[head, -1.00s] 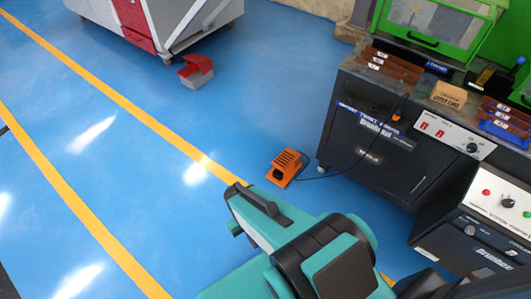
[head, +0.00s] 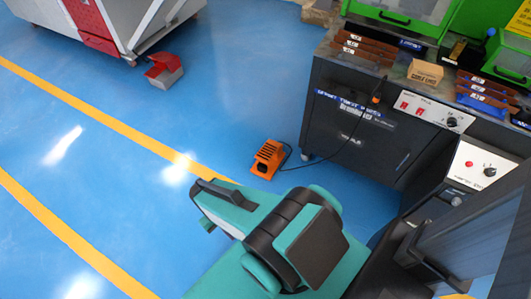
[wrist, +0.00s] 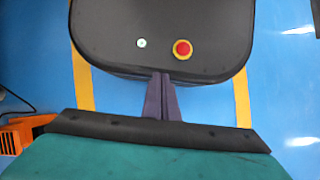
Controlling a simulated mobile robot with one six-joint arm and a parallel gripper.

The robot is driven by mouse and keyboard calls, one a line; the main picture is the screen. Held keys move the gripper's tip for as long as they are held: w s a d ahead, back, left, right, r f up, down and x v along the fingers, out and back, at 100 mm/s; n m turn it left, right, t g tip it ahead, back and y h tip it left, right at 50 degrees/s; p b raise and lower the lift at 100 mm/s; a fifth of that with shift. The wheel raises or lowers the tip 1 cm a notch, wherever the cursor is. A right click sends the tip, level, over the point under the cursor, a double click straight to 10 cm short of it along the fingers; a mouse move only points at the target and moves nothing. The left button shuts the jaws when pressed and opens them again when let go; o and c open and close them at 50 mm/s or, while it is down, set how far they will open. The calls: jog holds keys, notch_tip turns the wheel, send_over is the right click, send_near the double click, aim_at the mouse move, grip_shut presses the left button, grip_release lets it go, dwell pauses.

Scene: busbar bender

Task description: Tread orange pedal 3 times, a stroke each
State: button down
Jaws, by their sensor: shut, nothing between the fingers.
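The orange pedal (head: 267,158) stands on the blue floor in the middle of the head view, left of the dark machine cabinet. A thin black cable runs from it toward the cabinet. In the wrist view part of the orange pedal (wrist: 14,136) shows at the lower left edge, partly cut off by the frame and my own teal and black parts. My gripper (wrist: 162,92) shows in the wrist view as two dark fingers close together, shut and empty, apart from the pedal. In the head view my teal arm reaches up from the bottom, below the pedal; its fingers cannot be made out there.
The dark cabinet (head: 352,138) with red switches and a green-framed machine stands at the right. A red and grey box-like object (head: 163,70) lies on the floor at upper left, beside a grey and red machine (head: 112,25). Yellow lines cross the open floor left of the pedal.

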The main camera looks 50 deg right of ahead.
jog(key=w+d+f+t+y+b, duration=0.1)
jog(key=w+d+f+b, duration=0.2)
jog(key=w+d+b, duration=0.25)
jog(key=w+d+f+n+t+y+b, duration=0.1)
jog(key=w+d+f+t+b, duration=0.1)
jog(key=w+d+b, duration=0.4)
jog(key=w+d+f+t+y+b, duration=0.1)
jog(key=w+d+f+b, duration=0.25)
jog(key=w+d, duration=0.35)
jog(key=w+d+r+n+t+b, duration=0.1)
jog(key=d+b, duration=0.6)
jog(key=d, duration=0.8)
jog(key=w+d+r+n+t+h+b, duration=0.1)
jog(key=d+b, duration=0.6)
jog(key=d, duration=0.8)
jog(key=shift+w+r+t, duration=0.45)
jog(key=shift+r+t, duration=0.45)
jog(key=shift+t, duration=0.3)
jog(key=shift+f, duration=0.1)
jog(key=b, duration=0.5)
send_over(263, 156)
jog(key=s+d, duration=0.1)
jog(key=f, duration=1.1)
jog(key=shift+d+f, duration=0.2)
jog(key=shift+f, duration=0.1)
jog(key=shift+a+f+b, duration=0.2)
jog(key=shift+f+b, duration=0.45)
jog(key=shift+f, duration=0.25)
